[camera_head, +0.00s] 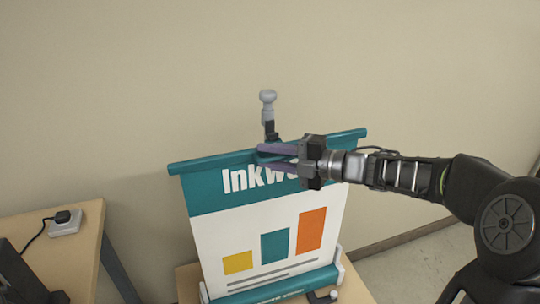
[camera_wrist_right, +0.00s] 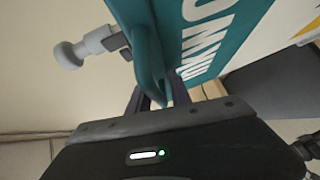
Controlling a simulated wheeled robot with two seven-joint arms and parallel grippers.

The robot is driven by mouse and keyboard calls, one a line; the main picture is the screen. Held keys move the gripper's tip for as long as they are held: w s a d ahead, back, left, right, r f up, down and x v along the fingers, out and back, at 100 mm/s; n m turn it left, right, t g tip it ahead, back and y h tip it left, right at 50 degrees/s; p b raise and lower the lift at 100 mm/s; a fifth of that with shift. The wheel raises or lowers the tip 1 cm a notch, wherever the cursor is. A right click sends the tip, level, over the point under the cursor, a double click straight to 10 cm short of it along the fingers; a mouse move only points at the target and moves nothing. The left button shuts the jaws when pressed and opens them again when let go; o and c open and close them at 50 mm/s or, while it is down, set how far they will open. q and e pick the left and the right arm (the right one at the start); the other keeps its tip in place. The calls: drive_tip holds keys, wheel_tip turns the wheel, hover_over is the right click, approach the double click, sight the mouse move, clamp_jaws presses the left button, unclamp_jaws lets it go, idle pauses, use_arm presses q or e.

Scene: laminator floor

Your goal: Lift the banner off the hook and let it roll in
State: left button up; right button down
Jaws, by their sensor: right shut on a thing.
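The banner (camera_head: 215,225) stands unrolled, white with a teal band, lettering and coloured bars. Its teal top rail (camera_head: 205,163) slants up to the right. A grey-knobbed pole (camera_head: 267,98) with a black hook (camera_head: 270,129) rises behind the rail's middle. In the wrist view, the knob (camera_wrist_right: 70,53) and hook (camera_wrist_right: 117,40) are close beside the rail; I cannot tell whether they touch. My right gripper (camera_head: 272,157) comes from the right and is shut on a teal loop (camera_wrist_right: 149,75) at the rail. My left gripper is not in view.
The banner's teal base (camera_head: 275,286) with white end caps rests on a wooden surface (camera_head: 355,290). A wooden table (camera_head: 75,255) at the left holds a white socket block with a black plug (camera_head: 65,218). A plain wall (camera_head: 120,80) stands behind.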

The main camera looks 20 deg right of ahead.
drive_tip(key=shift+r, duration=0.15)
idle(0.5)
wheel_tip(320, 180, up, 5)
drive_tip(key=p, duration=0.3)
drive_tip(key=shift+w, duration=0.1)
drive_tip(key=c, duration=1.5)
unclamp_jaws()
drive_tip(key=shift+f, duration=0.25)
